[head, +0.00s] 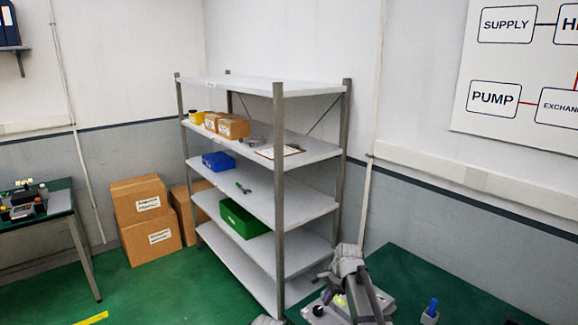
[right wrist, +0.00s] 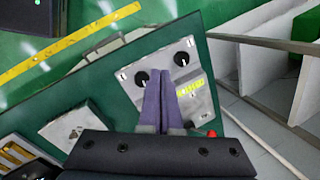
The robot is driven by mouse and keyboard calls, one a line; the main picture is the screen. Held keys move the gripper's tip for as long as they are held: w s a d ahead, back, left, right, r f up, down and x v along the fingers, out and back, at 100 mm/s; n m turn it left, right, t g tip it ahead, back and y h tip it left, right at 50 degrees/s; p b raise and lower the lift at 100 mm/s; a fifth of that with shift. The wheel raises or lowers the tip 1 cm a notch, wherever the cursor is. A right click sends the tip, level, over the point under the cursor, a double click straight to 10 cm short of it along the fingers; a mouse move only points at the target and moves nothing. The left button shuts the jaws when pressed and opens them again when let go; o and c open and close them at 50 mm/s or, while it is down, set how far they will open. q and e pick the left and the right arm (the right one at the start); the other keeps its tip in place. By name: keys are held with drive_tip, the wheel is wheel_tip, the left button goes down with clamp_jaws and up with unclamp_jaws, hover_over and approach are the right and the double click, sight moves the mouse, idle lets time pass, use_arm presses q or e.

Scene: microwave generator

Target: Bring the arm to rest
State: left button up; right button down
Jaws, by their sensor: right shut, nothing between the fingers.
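My right gripper (head: 327,294) is at the bottom of the head view, over the near left corner of a green table. In the right wrist view its two purple fingers (right wrist: 160,82) lie side by side, shut with nothing between them. Behind the fingertips in that view is a grey box (right wrist: 199,86) with two black knobs, a lit yellow-green strip and a red part. The fingers hide part of the box, and I cannot tell whether they touch it.
The green table (head: 410,275) holds a small grey holder with a blue item (head: 432,309). A metal shelf rack (head: 279,170) stands close behind, with a green bin (head: 243,220) and a blue bin (head: 218,161). Cardboard boxes (head: 148,220) stand left on open floor.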

drive_tip(key=s+a+f+n+g+h+b, duration=0.1)
drive_tip(key=s+a+f+n+b, duration=0.1)
drive_tip(key=s+n, duration=0.4)
drive_tip(key=s+a+f+n+g+h+b, duration=0.1)
drive_tip(key=s+a+f+n+b, duration=0.1)
drive_tip(key=s+n, duration=0.5)
drive_tip(key=s+a+f+n+g+h+b, duration=0.1)
drive_tip(key=s+n, duration=0.5)
drive_tip(key=s, duration=1)
wheel_tip(320, 180, down, 3)
drive_tip(key=shift+s+a+n+b, duration=0.35)
drive_tip(key=shift+a+b, duration=0.2)
drive_tip(key=shift+a, duration=0.4)
